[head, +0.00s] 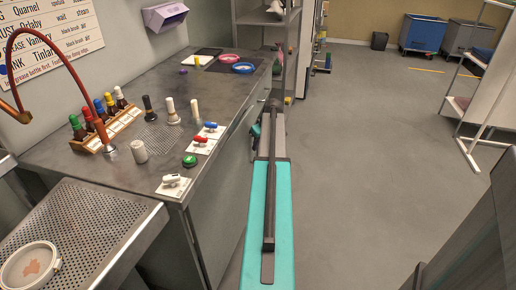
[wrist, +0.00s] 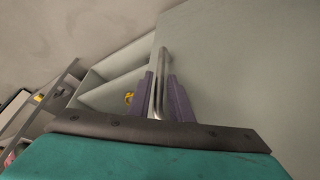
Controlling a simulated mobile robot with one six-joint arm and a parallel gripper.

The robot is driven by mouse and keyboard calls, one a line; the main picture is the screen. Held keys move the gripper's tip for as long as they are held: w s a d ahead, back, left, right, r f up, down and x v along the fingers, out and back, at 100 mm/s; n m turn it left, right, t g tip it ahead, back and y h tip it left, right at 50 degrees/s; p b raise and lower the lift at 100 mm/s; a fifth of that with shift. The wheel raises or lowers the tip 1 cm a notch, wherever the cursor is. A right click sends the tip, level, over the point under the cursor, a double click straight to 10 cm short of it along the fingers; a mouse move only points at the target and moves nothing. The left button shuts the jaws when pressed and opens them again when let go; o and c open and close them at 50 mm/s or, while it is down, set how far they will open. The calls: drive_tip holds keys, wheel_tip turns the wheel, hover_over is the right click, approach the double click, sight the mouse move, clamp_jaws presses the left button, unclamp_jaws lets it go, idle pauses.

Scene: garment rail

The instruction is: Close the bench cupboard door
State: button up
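In the wrist view the bench cupboard door (wrist: 235,75) is a plain grey-green panel on the right. A bent metal bar handle (wrist: 163,58) stands out from its left edge. My gripper (wrist: 161,78) has its two purple-grey fingers on either side of the handle, with the bar filling the gap, so it looks shut on it. Pale shelf-like surfaces (wrist: 108,75) and a small yellow item (wrist: 129,98) show left of the door; it looks ajar. In the head view my teal arm (head: 268,220) runs along the bench front and hides most of the gripper and door.
The steel bench (head: 75,165) on the left carries bottles, brushes, switches and bowls. A perforated table (head: 95,225) stands nearer. A shelf rack (head: 262,17) is behind the bench.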

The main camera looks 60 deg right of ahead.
drive_tip(key=shift+x, duration=1)
drive_tip(key=shift+c, duration=0.5)
clamp_jaws()
drive_tip(key=shift+w+d, duration=0.1)
